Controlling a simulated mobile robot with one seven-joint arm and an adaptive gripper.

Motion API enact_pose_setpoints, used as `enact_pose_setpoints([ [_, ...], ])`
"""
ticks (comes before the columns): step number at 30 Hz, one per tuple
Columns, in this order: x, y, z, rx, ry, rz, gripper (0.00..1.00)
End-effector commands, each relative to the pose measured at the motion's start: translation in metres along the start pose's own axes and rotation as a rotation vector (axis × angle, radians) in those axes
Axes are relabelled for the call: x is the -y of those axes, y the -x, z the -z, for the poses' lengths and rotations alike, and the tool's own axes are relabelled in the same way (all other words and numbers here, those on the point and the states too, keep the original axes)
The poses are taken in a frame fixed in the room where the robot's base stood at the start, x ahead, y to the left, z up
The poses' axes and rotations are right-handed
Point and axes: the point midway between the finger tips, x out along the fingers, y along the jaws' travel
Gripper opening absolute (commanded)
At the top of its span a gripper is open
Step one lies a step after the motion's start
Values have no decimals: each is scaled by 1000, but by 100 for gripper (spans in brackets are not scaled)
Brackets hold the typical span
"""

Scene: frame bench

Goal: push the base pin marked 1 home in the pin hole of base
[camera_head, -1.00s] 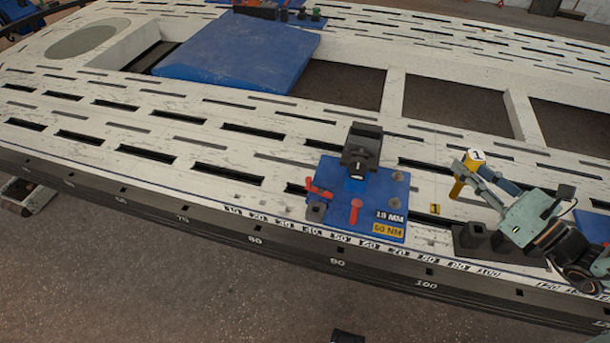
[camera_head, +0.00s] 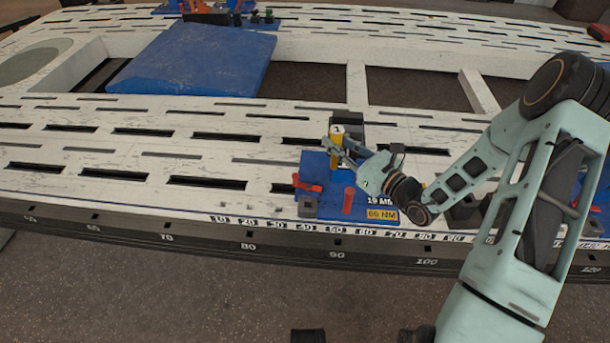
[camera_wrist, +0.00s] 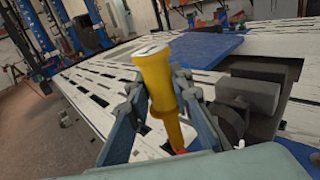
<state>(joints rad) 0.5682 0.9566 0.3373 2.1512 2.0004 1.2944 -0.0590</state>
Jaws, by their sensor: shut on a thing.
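The yellow base pin (camera_head: 335,150) has a pale top marked 1. My gripper (camera_head: 342,152) is shut on it and holds it upright over the blue base (camera_head: 327,177). In the wrist view the pin (camera_wrist: 158,85) stands between the two fingers (camera_wrist: 160,108), slightly tilted in the picture. Its lower end is hard to see behind the fingers, so I cannot tell whether it touches the base or sits in the hole. The pin hole itself is hidden.
A dark clamp block (camera_head: 350,124) stands on the base just behind the pin. A dark holder block (camera_head: 463,208) stands to the right under my arm. The slotted white bench (camera_head: 130,155) is free to the left.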

Motion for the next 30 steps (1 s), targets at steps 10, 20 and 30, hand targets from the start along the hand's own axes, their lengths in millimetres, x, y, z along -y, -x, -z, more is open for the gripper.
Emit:
enact_pose_setpoints([
  [10,-38,-57,109,2,-1,118,0],
  [20,-42,-62,119,4,2,134,0],
  [30,-42,-60,119,1,0,134,0],
])
